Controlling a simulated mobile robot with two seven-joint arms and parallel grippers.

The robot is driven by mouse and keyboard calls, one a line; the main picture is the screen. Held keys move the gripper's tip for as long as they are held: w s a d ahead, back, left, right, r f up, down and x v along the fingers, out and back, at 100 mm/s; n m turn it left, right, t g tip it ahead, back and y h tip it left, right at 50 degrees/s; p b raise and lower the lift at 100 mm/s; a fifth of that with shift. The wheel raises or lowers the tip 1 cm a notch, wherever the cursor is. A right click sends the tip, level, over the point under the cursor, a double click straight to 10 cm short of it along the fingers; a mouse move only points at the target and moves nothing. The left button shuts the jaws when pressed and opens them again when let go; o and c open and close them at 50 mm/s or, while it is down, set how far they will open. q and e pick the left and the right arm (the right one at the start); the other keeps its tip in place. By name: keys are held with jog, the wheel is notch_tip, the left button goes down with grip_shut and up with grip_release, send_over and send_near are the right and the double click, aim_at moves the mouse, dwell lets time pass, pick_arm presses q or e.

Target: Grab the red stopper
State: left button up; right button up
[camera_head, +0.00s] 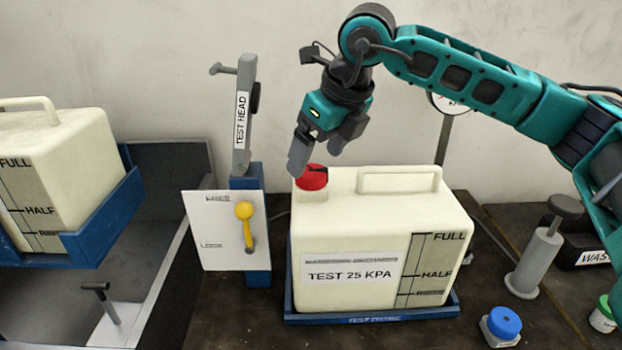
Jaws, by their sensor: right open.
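The red stopper (312,178) sits on the neck at the top left of a cream tank (340,215) marked "TEST 25 KPA". The tank stands upright in a blue tray (370,318). My right gripper (318,160) comes in from the right and points down just above the stopper, its fingers apart. One finger hangs close to the stopper's left edge; I cannot tell whether it touches. My left gripper is not in view.
A grey "TEST HEAD" post (243,120) and a white panel with a yellow lever (246,222) stand left of the tank. Another tank (60,165) is at far left. A grey pump (537,255) and a blue-capped item (504,322) stand at right.

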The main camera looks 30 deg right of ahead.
aim_at(313, 170)
jog(key=x, duration=0.4)
jog(key=shift+d, duration=0.25)
jog(key=shift+c, duration=0.4)
jog(key=c, duration=1.1)
